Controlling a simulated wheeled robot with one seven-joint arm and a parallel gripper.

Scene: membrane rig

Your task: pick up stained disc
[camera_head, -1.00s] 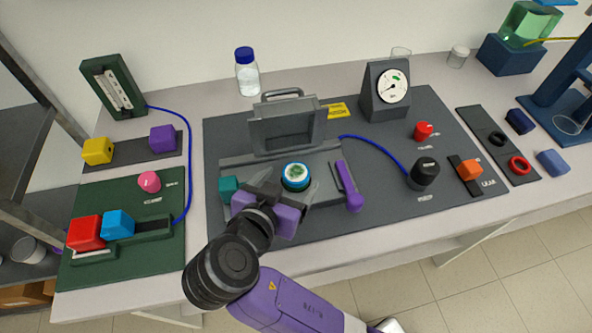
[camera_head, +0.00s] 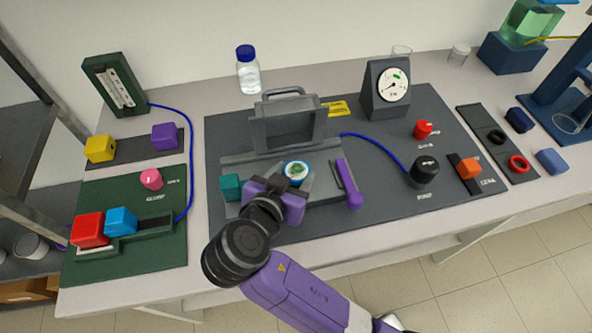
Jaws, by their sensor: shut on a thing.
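The stained disc (camera_head: 297,169) is a small white disc with green stains and a blue rim, in the middle of the grey rig (camera_head: 240,160) under its raised lid (camera_head: 287,130). My gripper (camera_head: 291,181) has its purple body just in front of the disc, with its grey fingers at the disc's sides. It is shut on the disc. The gripper body and fingers hide the disc's near edge. I cannot tell whether the disc is lifted off its seat.
A teal block (camera_head: 230,187) sits left of my gripper. A purple lever (camera_head: 348,184) stands close on the right. The raised lid is just behind the disc. A black knob (camera_head: 424,171) and a gauge (camera_head: 392,86) are further right. The dark mat's front right (camera_head: 400,205) is clear.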

